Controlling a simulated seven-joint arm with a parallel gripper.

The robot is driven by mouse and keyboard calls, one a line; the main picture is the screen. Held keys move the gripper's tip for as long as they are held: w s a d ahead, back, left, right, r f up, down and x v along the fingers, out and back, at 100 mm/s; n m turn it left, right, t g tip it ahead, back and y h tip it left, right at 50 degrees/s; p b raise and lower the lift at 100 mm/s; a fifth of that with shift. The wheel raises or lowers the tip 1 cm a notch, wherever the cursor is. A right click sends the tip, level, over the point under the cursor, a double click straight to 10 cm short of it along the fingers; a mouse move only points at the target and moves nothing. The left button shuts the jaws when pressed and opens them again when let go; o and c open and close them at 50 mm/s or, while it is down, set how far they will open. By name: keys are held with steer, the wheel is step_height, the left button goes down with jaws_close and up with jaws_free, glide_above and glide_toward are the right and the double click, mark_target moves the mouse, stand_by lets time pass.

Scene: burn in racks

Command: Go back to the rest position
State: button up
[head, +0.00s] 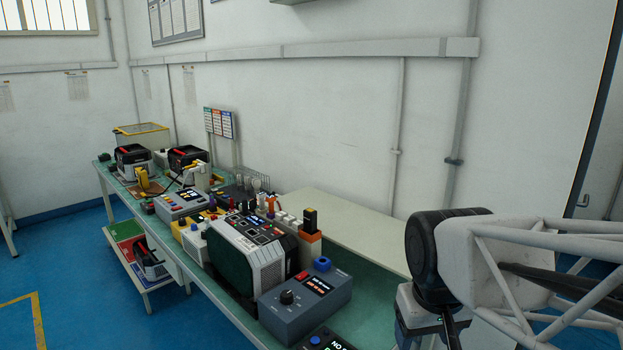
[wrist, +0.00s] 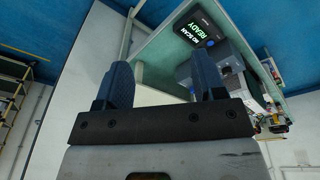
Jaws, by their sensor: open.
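My gripper (wrist: 160,85) is open in the wrist view. Its two blue fingers stand apart, and nothing shows between them but background. In the head view my arm fills the lower right; the gripper's fingers cannot be made out there. The arm is to the right of the bench (head: 375,270) and its devices.
A green-topped bench runs along the wall with a grey-blue box with a knob (head: 305,300), a large dark-and-white unit (head: 250,260) and several smaller devices. A black device with a lit display (wrist: 195,30) lies at the bench end. Blue floor (head: 80,285) is open at left.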

steer(key=shift+m+t, duration=0.3)
steer(key=shift+m, duration=0.4)
steer(key=s, duration=0.1)
steer(key=s+d+f, duration=0.1)
steer(key=s, duration=0.3)
steer(key=shift+d+f, duration=0.15)
steer(key=shift+f, duration=0.05)
steer(key=shift+o, duration=0.2)
stand_by(2.2)
